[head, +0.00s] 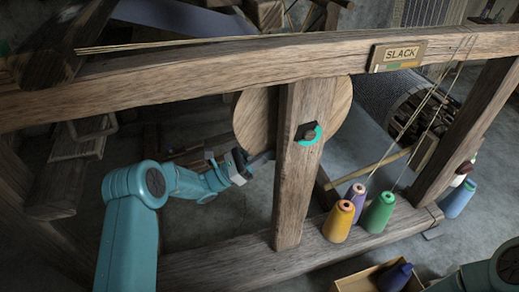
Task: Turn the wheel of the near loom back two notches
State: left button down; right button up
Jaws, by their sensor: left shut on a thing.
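The wheel (256,112) is a round wooden disc behind an upright post of the near loom (292,190). The post hides the middle of the wheel, and its edge shows on both sides. My left gripper (245,162) is at the wheel's lower left edge. It is shut on a short dark handle (262,157) beside the post. The fingertips are small and partly hidden. A dark square piece with a teal ring (308,134) sits on the post's front. A sign on the top beam reads SLACK (400,54). My right gripper is not in view.
Yellow (339,222), purple (356,197) and green (380,213) thread cones stand on the lower beam, right of the post. A blue cone (458,199) stands farther right. An open box (350,284) holding a dark blue item (396,277) is at the bottom.

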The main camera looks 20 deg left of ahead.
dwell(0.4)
pick_arm(q)
jog(key=c, duration=0.7)
grip_release()
jog(key=shift+f, duration=0.1)
jog(key=shift+s+d, duration=0.1)
